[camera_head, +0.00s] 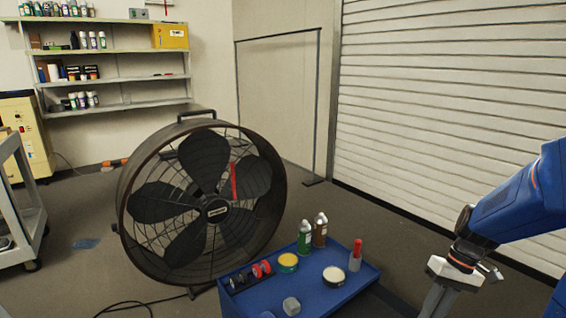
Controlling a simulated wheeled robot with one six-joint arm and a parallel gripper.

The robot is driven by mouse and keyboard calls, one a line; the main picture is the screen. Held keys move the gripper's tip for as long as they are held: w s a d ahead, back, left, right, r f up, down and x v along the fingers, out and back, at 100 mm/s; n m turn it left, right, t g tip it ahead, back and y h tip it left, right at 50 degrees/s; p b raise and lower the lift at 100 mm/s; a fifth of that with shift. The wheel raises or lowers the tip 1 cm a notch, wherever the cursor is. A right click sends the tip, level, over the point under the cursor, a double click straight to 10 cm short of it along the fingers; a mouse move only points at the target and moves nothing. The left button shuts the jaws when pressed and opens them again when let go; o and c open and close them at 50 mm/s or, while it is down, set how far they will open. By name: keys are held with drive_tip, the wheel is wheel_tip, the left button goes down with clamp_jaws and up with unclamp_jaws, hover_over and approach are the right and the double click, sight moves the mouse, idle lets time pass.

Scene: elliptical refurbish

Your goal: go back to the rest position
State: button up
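My blue arm (520,200) comes in from the right side of the head view. My gripper (438,298) hangs at its end near the bottom edge, to the right of the blue cart and apart from it. Its fingers point down and the frame's lower edge cuts off their tips. I see no object at the gripper, but whether it is open or shut cannot be told.
A blue cart (345,292) carries bottles (305,237), tins (334,275) and a red-handled tool (356,252). A large drum fan (205,205) stands behind it. Shelves (110,50) line the back left; a shutter (450,100) closes the right. Floor between cart and shutter is clear.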

drive_tip(key=s+a+r+t+h, duration=0.4)
drive_tip(key=s+a+r+t, duration=0.2)
drive_tip(key=s+r, duration=0.5)
drive_tip(key=a, duration=0.2)
drive_tip(key=shift+s+a+r+t, duration=0.25)
drive_tip(key=shift+s+a+t, duration=0.05)
drive_tip(key=shift+t, duration=0.1)
